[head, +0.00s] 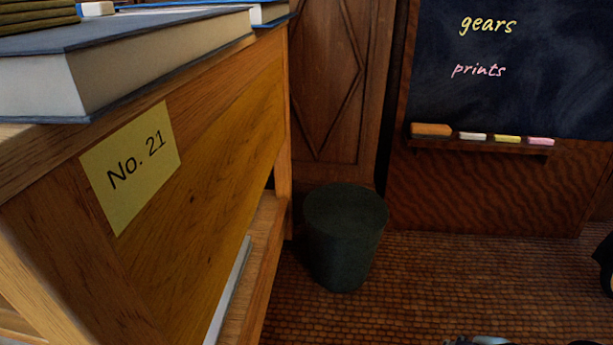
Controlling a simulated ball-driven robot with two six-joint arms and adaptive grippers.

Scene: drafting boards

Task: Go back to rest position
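Neither of my grippers can be made out in the head view. Small grey slivers show at the bottom edge, right of the middle, and a dark shape is cut off by the right edge. They are too cropped for me to tell what they are. I see nothing held.
A wooden table (228,125) with a yellow "No. 21" label (131,166) fills the left, close by. A thick book (150,62) lies on top. A dark green bin (343,240) stands beside it. A chalkboard (550,75) hangs behind. Tiled floor at right is mostly clear.

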